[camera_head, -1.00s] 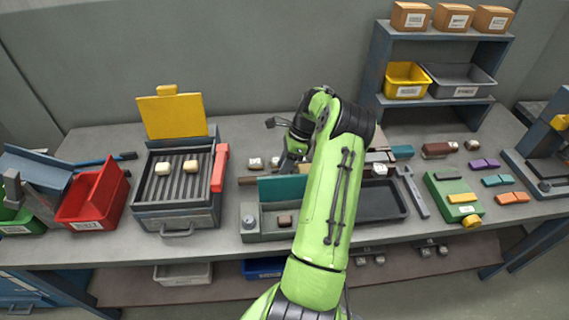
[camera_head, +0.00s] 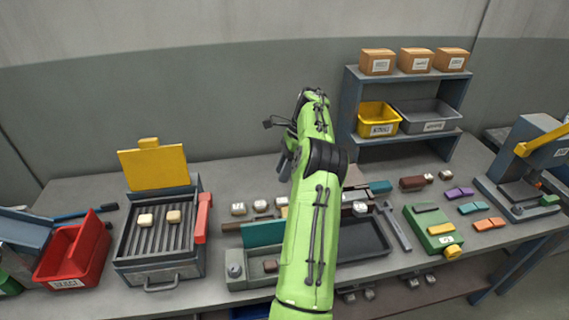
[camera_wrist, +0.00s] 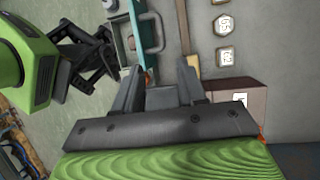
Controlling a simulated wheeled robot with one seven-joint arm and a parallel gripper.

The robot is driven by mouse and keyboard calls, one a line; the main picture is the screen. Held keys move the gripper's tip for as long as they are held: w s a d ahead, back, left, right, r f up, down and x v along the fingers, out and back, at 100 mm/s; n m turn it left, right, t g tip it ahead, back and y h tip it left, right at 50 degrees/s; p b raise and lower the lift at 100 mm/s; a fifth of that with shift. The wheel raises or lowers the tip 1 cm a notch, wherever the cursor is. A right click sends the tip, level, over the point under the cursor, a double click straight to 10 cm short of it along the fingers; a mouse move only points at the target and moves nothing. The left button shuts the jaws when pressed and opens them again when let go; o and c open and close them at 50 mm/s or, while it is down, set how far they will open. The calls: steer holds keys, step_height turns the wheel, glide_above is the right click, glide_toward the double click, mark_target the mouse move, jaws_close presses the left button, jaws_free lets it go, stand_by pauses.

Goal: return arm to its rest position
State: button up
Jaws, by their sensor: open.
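My green arm rises through the middle of the head view, over the bench. My gripper (camera_wrist: 158,75) shows in the wrist view with its two dark fingers apart and nothing between them. In the head view the gripper end is mostly hidden behind the arm, above the back of the bench. In the wrist view the bench surface lies beyond the fingers, with small numbered blocks (camera_wrist: 224,55) to the right and a teal-edged tray (camera_wrist: 145,30) above.
A grill box (camera_head: 160,240) with raised yellow lid and two pale blocks (camera_head: 159,218) stands left, beside a red bin (camera_head: 72,252). A shelf (camera_head: 350,110) with bins and boxes stands behind right. A green box (camera_head: 433,228), wrench (camera_head: 396,228) and press (camera_head: 525,170) are at right.

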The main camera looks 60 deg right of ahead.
steer(key=shift+s+d+r, duration=0.1)
steer(key=shift+r, duration=0.15)
stand_by(0.4)
steer(key=w+a+r+n+h, duration=0.1)
steer(key=w+a+r+n, duration=0.1)
steer(key=a+r+n, duration=0.45)
steer(key=w+a+r+n+g+h, duration=0.1)
steer(key=w+a+r+n+h, duration=0.15)
steer(key=a, duration=0.75)
steer(key=w+a+r+n+h, duration=0.1)
steer(key=w+a+r+n, duration=0.3)
steer(key=a, duration=0.4)
steer(key=s+a+r+n+t, duration=0.2)
steer(key=s+a+n, duration=0.75)
steer(key=a, duration=0.35)
steer(key=s+a+f+n+t, duration=0.2)
steer(key=s+a+f+n, duration=0.2)
steer(key=s, duration=0.4)
steer(key=shift+s+a+f+n, duration=0.2)
steer(key=shift+s+a+n, duration=0.2)
steer(key=shift+n, duration=0.45)
